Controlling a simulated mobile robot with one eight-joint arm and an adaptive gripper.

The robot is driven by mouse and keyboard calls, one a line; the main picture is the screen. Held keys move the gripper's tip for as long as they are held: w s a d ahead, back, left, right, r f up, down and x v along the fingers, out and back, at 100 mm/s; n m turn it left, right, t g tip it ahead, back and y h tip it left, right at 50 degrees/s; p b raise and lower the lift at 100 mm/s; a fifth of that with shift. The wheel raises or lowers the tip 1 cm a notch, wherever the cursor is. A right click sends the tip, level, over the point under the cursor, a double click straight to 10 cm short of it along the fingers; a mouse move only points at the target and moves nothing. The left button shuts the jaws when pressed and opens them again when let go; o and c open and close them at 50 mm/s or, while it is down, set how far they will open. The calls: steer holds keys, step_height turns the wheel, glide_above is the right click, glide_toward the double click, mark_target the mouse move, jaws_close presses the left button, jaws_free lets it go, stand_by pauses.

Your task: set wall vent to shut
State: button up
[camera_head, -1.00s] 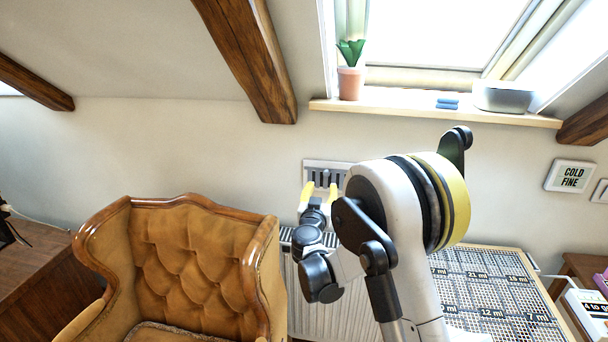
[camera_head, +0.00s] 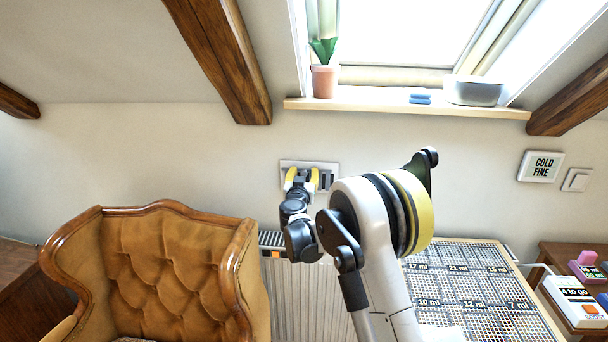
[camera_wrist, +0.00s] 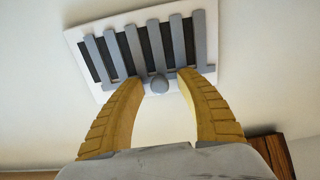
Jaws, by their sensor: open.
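The wall vent (camera_head: 327,179) is a white plate with upright grey slats on the wall above the radiator. In the wrist view the vent (camera_wrist: 107,58) shows dark gaps between its slats, and a round grey knob (camera_wrist: 159,84) sticks out at its lower edge. My gripper (camera_head: 301,174) is in front of the left part of the vent and hides some of it. In the wrist view my gripper (camera_wrist: 165,82) is open, with its yellow fingers on either side of the knob. I cannot tell whether a finger touches it.
A radiator (camera_head: 300,290) is below the vent. A tufted brown armchair (camera_head: 160,265) stands at the left. A windowsill (camera_head: 400,107) with a potted plant (camera_head: 323,80) is above. A perforated table (camera_head: 480,290) is at the right.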

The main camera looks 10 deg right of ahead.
jaws_close()
steer(key=shift+s+d, duration=0.3)
steer(key=shift+d, duration=0.55)
jaws_free()
steer(key=shift+d, duration=0.1)
steer(key=shift+s, duration=0.1)
steer(key=v, duration=1.2)
